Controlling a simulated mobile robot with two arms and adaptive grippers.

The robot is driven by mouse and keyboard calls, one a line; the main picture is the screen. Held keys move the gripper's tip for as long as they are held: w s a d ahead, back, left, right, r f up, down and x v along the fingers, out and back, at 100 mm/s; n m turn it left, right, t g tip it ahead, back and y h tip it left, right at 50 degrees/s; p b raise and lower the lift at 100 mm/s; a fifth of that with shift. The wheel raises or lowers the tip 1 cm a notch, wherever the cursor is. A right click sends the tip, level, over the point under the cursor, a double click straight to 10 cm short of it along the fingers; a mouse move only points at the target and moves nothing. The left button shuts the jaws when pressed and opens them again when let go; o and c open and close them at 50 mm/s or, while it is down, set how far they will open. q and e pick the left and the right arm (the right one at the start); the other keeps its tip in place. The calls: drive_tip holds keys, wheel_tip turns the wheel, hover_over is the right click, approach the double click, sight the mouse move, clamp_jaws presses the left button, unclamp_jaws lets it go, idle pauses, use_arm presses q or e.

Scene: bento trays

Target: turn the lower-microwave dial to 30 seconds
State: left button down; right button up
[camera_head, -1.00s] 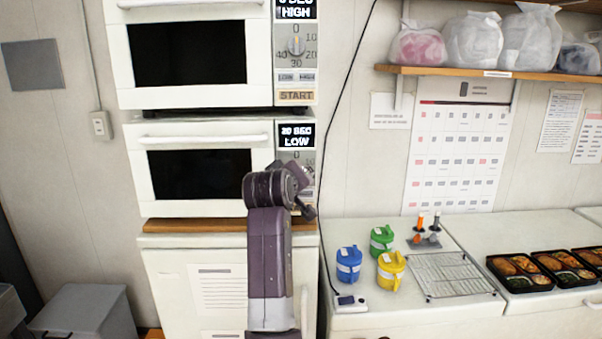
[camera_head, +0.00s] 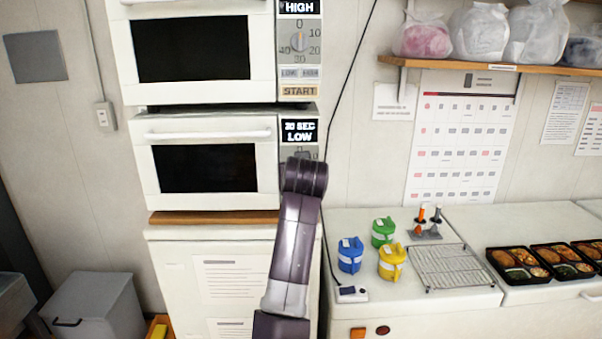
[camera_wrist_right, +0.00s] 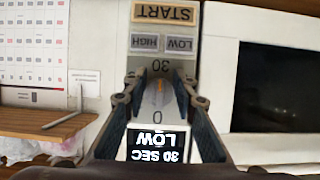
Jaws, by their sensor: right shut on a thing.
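The lower microwave (camera_head: 160,133) stands under the upper one in the head view. Its display (camera_head: 299,131) shows LOW on the second line. In the wrist view, which is upside down, the display (camera_wrist_right: 157,146) reads 30 SEC LOW. The dial (camera_wrist_right: 159,92) is grey with an orange pointer mark, between the printed 30 and 0. My right gripper (camera_wrist_right: 157,84) is shut on the dial, one finger on each side. In the head view my right arm covers the dial and the fingers. My left gripper is not in view.
The upper microwave (camera_head: 118,60) has its own dial (camera_head: 299,42) and START button. The wrist view shows the LOW and HIGH buttons and the START button (camera_wrist_right: 166,13) by the dial. Blue, green and yellow containers (camera_head: 392,262) and a wire rack (camera_head: 450,268) stand on the right counter.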

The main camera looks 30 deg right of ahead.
drive_tip(key=shift+f, duration=0.15)
drive_tip(key=o, duration=1.1)
drive_tip(key=shift+o, duration=0.2)
wheel_tip(320, 180, up, 10)
drive_tip(key=shift+r, duration=0.1)
